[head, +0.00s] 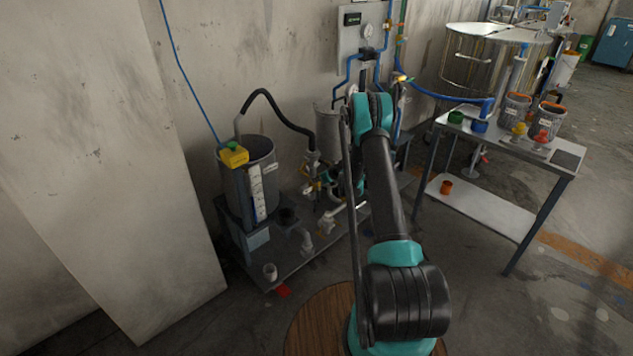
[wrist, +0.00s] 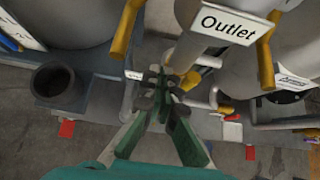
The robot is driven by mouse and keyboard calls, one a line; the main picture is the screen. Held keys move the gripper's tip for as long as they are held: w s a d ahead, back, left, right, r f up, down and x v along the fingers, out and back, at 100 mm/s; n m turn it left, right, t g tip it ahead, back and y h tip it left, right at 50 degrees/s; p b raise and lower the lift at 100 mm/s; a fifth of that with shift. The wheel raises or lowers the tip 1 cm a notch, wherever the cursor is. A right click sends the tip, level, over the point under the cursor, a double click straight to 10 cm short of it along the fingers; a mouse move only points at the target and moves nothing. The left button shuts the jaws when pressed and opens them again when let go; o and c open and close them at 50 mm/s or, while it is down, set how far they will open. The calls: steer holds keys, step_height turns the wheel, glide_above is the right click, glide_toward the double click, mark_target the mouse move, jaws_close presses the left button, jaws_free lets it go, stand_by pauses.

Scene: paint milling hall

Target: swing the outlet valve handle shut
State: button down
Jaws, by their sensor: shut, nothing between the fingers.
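In the wrist view a white "Outlet" label (wrist: 228,22) sits on a pale pipe ahead of my gripper. A yellow handle (wrist: 266,60) hangs to the right of the label, and another yellow handle (wrist: 125,30) stands to its left. I cannot tell which one belongs to the outlet valve. My gripper (wrist: 165,75) is shut and empty, below and left of the label, between the two handles. A small yellow part (wrist: 190,82) shows just right of the fingertips, and I cannot tell if they touch. In the head view my arm hides much of the valve area.
A grey drum (head: 262,165) with a yellow box (head: 233,155) stands left on a low skid. A dark open pipe end (wrist: 58,82) is left of my gripper. A bench (head: 545,158) with cans is on the right. Open floor lies right.

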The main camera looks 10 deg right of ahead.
steer(key=shift+w+d+r, duration=0.15)
steer(key=shift+w+d, duration=0.35)
steer(key=shift+d, duration=0.3)
steer(key=shift+w+d, duration=0.5)
steer(key=shift+d, duration=0.15)
steer(key=shift+w+d+f, duration=0.35)
steer(key=shift+w+d, duration=0.15)
steer(key=shift+d, duration=0.15)
